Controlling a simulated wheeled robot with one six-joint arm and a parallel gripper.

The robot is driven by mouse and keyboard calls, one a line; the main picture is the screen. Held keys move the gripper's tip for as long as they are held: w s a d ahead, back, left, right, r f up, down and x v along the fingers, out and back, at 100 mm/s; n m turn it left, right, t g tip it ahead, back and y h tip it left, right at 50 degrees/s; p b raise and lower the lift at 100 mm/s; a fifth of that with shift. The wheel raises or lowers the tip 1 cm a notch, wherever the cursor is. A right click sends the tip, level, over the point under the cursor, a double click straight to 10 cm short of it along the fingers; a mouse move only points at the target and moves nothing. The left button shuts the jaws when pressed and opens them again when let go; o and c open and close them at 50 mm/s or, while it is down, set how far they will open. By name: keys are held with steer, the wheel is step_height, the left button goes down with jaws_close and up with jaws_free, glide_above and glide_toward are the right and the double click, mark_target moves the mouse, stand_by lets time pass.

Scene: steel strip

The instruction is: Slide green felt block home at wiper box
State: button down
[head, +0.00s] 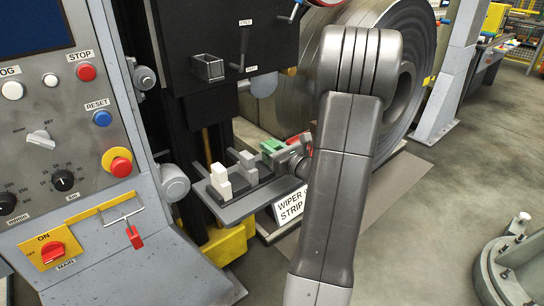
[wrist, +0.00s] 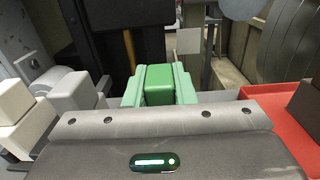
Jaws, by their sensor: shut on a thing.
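The green felt block (wrist: 158,85) stands between the pale green fingers of my gripper (wrist: 159,92) in the wrist view, one finger against each side. In the head view the green block (head: 271,145) shows small at the far right end of a grey shelf, with my gripper (head: 285,151) beside it, partly behind my arm. The underside of the block is hidden, so I cannot tell whether it touches the shelf. No label reading wiper box is readable; an open-topped metal box (head: 208,68) juts from the black housing above the shelf.
A red piece (wrist: 283,110) lies close on the right. A wiper strip sign (head: 291,205) hangs in front. A large steel coil (head: 310,75) stands behind.

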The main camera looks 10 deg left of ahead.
steer(key=shift+r+p, duration=1.5)
steer(key=shift+r, duration=0.6)
